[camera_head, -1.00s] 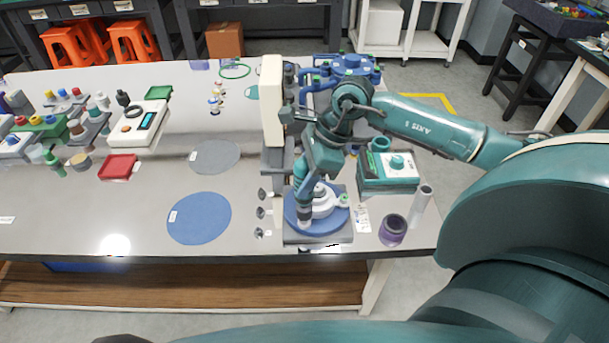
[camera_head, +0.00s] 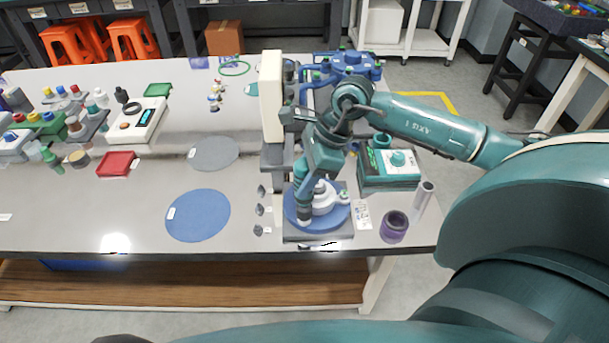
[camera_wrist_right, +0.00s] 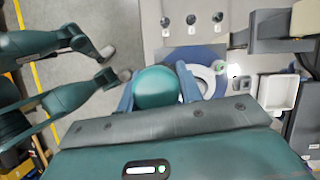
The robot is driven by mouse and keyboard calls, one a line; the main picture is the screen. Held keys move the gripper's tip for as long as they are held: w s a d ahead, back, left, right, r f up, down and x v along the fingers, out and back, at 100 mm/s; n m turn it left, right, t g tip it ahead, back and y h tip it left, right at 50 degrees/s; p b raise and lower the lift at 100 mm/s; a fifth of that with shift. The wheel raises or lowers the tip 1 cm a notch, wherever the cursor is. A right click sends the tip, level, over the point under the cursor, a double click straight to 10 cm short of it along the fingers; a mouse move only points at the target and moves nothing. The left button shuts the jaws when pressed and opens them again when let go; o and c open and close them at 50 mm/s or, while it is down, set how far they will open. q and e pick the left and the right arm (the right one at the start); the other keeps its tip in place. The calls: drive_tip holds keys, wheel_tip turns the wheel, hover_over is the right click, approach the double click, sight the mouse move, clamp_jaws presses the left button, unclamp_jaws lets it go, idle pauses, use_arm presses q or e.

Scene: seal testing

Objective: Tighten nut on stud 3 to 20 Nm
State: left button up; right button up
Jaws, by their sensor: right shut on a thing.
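A round blue fixture plate (camera_head: 333,220) with a white centre part (camera_head: 323,198) sits on a grey base at the table's front edge. My right gripper (camera_wrist_right: 157,88) is shut on a tool with a round teal top (camera_wrist_right: 156,87), its blue fingers on either side. In the head view the tool (camera_head: 304,208) reaches down to the left part of the fixture. The stud and nut under it are hidden, and I cannot read a stud number. My left gripper is not in view.
Several small dark parts (camera_head: 260,210) stand in a row left of the fixture. A teal-and-white device (camera_head: 388,168) and a purple roll (camera_head: 394,226) stand to the right. A cream panel (camera_head: 271,97) rises behind. Bare table and a blue disc (camera_head: 198,216) lie left.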

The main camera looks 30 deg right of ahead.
sight(303, 163)
drive_tip(key=shift+f+b, duration=0.3)
drive_tip(key=shift+b, duration=0.05)
idle(0.8)
drive_tip(key=shift+r+p, duration=1.45)
drive_tip(key=shift+r, duration=1.15)
drive_tip(key=shift+a, duration=0.1)
